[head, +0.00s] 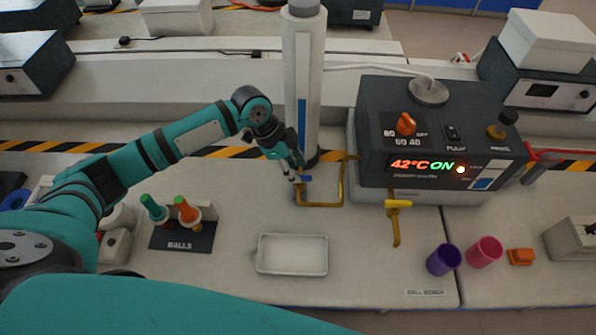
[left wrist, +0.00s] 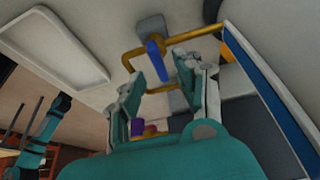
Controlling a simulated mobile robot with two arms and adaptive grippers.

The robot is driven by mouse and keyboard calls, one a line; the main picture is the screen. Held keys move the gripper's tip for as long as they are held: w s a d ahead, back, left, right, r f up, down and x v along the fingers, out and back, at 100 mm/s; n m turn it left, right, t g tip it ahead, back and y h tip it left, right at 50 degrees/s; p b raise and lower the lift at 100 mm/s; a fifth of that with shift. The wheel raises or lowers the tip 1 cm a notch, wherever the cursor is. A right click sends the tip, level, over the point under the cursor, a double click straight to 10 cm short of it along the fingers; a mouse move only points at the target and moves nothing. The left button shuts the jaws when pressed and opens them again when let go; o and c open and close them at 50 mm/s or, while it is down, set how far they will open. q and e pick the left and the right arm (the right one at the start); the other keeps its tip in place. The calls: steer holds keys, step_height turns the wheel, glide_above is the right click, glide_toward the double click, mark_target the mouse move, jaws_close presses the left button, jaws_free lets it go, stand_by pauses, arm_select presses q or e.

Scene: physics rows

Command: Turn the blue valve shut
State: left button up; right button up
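The blue valve handle (head: 305,179) sits on a yellow pipe (head: 342,185) at the foot of the white column, left of the dark heater box. In the left wrist view the blue handle (left wrist: 156,60) is a short flat bar, slanting. My left gripper (head: 297,177) is at the handle and partly hides it in the head view. In the left wrist view my left gripper (left wrist: 165,68) has its fingers apart, one on each side of the handle's near end, with visible gaps. My right gripper does not show.
The white column (head: 303,90) stands just behind the valve. The heater box (head: 430,130) and a yellow-handled tap (head: 398,204) are to the right. A white tray (head: 292,236) lies in front. A purple cup (head: 443,260) and pink cup (head: 485,252) stand front right.

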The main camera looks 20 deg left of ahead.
arm_select(q)
steer(key=v, duration=0.9)
steer(key=shift+r, duration=0.15)
steer(key=shift+a, duration=0.1)
